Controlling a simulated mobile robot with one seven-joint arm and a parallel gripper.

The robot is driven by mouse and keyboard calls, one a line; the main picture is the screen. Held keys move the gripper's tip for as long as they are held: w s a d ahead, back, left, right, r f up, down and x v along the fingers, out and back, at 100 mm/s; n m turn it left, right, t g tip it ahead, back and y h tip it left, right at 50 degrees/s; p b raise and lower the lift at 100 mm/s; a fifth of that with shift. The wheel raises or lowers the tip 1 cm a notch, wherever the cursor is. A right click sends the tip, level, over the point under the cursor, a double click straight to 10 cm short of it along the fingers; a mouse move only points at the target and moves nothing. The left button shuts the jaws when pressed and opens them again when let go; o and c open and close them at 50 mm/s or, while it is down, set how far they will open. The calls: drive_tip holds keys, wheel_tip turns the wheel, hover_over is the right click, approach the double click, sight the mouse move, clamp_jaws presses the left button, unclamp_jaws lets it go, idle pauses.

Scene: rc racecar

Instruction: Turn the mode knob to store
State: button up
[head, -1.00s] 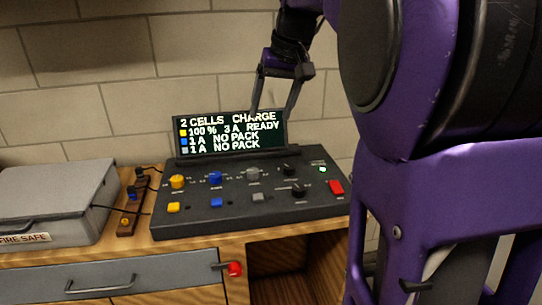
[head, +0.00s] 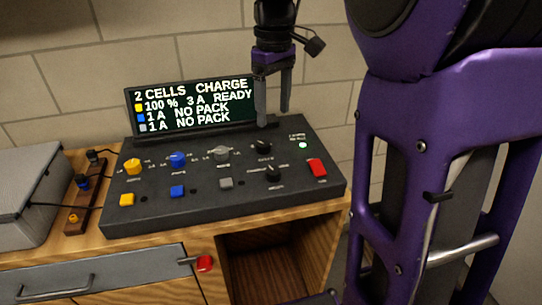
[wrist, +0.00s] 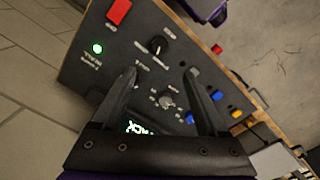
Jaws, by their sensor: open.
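The black charger console (head: 130,220) stands on the wooden bench. Its screen (head: 195,105) reads "2 CELLS CHARGE". Two black knobs sit on its right part: a rear one (head: 263,147) and a front one (head: 273,173). The small lettering is too blurred to tell surely which is the mode knob. My gripper (head: 273,112) is open and empty, pointing down above the console's rear, beside the screen's right end. In the wrist view its fingers (wrist: 160,73) are spread, with the front black knob (wrist: 158,45) beyond the tips. The left finger seems to hide the rear knob.
Yellow (head: 132,167), blue (head: 177,159) and grey (head: 222,153) knobs stand left of the black ones, with square buttons in front. A red button (head: 317,167) and a lit green light (head: 303,145) are at the right. A grey box (head: 25,190) stands left.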

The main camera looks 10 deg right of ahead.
sight(273, 170)
wheel_tip(273, 170, down, 16)
drive_tip(key=b, duration=0.3)
drive_tip(key=shift+r, duration=0.15)
clamp_jaws()
